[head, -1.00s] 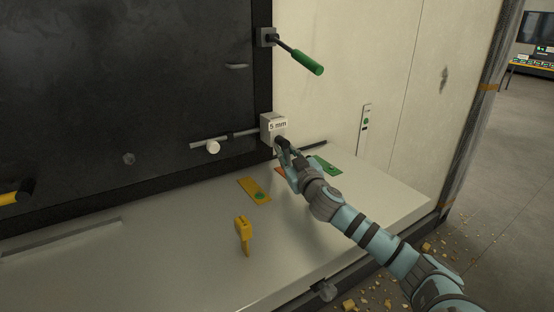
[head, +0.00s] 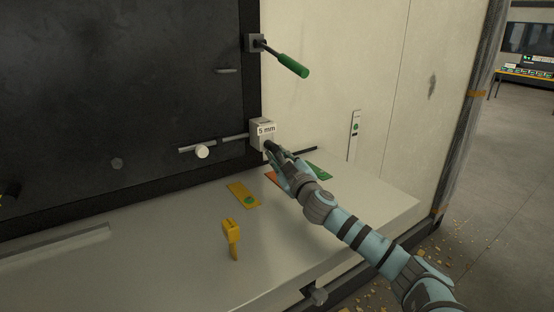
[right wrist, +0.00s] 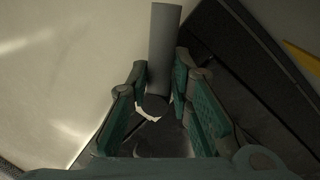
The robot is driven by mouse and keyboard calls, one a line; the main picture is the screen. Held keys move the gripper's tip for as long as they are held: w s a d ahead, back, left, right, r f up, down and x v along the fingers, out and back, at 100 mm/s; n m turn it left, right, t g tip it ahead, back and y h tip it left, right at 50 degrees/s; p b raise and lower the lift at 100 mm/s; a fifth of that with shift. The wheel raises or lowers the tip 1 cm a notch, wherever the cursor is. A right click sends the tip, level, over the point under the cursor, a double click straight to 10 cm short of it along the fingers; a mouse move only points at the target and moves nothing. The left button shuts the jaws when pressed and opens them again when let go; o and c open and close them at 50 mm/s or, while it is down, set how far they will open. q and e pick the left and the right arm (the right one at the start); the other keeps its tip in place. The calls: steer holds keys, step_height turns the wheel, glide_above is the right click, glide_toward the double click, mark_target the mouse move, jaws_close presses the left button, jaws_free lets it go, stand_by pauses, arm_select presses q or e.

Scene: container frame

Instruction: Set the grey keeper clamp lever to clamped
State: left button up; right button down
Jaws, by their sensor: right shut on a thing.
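The grey lever (right wrist: 165,45) shows in the right wrist view as a plain grey cylinder with its rounded end between my finger pads. My right gripper (right wrist: 155,103) is shut on it. In the head view my right gripper (head: 278,160) is at the front of a pale block (head: 262,133) marked "5 mm", on the dark door's lower right edge. A short dark stub of the lever (head: 269,147) shows between the block and the fingers there. The fingers hide most of the lever in the head view. My left gripper is not in view.
A green-handled lever (head: 292,65) sticks out above the block.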

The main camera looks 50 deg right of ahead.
steer(key=shift+d+r+n+b, duration=0.25)
steer(key=shift+r+n, duration=0.25)
steer(key=shift+n, duration=0.5)
steer(key=shift+s+d+r+n+t+y+b, duration=0.15)
steer(key=shift+n+t+y+b, duration=0.1)
steer(key=shift+n, duration=0.8)
steer(key=shift+w+d+r+n+t+y+b, duration=0.1)
steer(key=shift+n+t+y+b, duration=0.15)
steer(key=shift+n, duration=0.85)
steer(key=shift+s+d+r+n+t+y+b, duration=0.1)
steer(key=shift+d+r+n+t+y+b, duration=0.15)
steer(key=shift+n, duration=0.8)
steer(key=shift+r+n+t+y, duration=0.2)
steer(key=shift+n+y, duration=0.2)
steer(key=shift+n, duration=0.7)
steer(key=shift+r+n+t+y, duration=0.15)
steer(key=shift+n+y, duration=0.2)
steer(key=shift+n, duration=0.75)
steer(key=c, duration=1.6)
jaws_free()
steer(key=shift+f, duration=0.1)
steer(key=shift+o, duration=0.6)
steer(key=shift+s+a, duration=0.1)
steer(key=shift+a, duration=0.05)
